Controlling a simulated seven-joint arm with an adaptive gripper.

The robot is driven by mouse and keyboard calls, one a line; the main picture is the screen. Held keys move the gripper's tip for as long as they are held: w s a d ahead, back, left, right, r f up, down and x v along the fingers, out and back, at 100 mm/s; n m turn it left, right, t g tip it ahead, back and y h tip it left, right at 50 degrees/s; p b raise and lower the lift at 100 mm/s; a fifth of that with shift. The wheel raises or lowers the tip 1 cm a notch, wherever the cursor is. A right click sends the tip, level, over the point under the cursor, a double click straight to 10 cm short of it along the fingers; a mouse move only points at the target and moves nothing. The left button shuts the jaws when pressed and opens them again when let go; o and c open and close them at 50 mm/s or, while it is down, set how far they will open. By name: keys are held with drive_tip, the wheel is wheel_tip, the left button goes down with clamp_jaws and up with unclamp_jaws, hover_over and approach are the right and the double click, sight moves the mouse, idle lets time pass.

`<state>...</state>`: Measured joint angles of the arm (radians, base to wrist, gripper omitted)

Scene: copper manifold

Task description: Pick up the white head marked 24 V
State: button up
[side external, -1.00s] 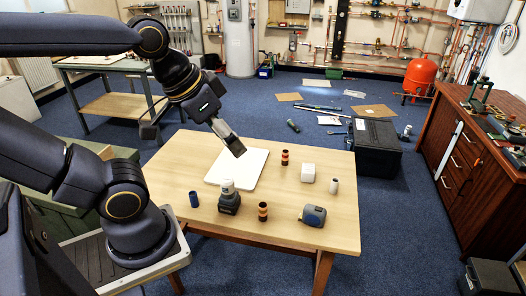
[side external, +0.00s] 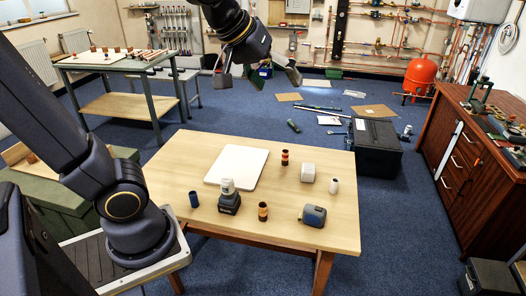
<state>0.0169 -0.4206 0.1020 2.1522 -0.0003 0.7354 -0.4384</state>
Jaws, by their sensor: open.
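No 24 V marking is readable at this size, so I cannot tell which white thing bears it. A white block with rounded edges (side external: 308,173) stands on the right part of the wooden table. A small white cylinder (side external: 333,186) stands just right of it. A grey device with a white top (side external: 228,198) stands near the table's front middle. My gripper (side external: 258,76) is open and empty, high above and beyond the table's back edge in the picture, apart from all of these.
A black case (side external: 375,147) stands on the floor at right.

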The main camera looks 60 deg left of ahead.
drive_tip(key=w+a+f+n, duration=0.2)
drive_tip(key=w+a, duration=0.1)
drive_tip(key=w, duration=0.6)
drive_tip(key=n+g+y, duration=0.2)
drive_tip(key=g+y, duration=0.1)
drive_tip(key=g, duration=0.2)
hover_over(309, 168)
drive_tip(key=s+d, duration=0.4)
wheel_tip(309, 168, down, 28)
drive_tip(key=x, duration=0.9)
drive_tip(key=shift+f, duration=0.15)
drive_tip(key=x, duration=0.6)
drive_tip(key=shift+w+a, duration=0.1)
drive_tip(key=shift+w, duration=0.1)
drive_tip(key=shift+r, duration=0.25)
drive_tip(key=c, duration=1.5)
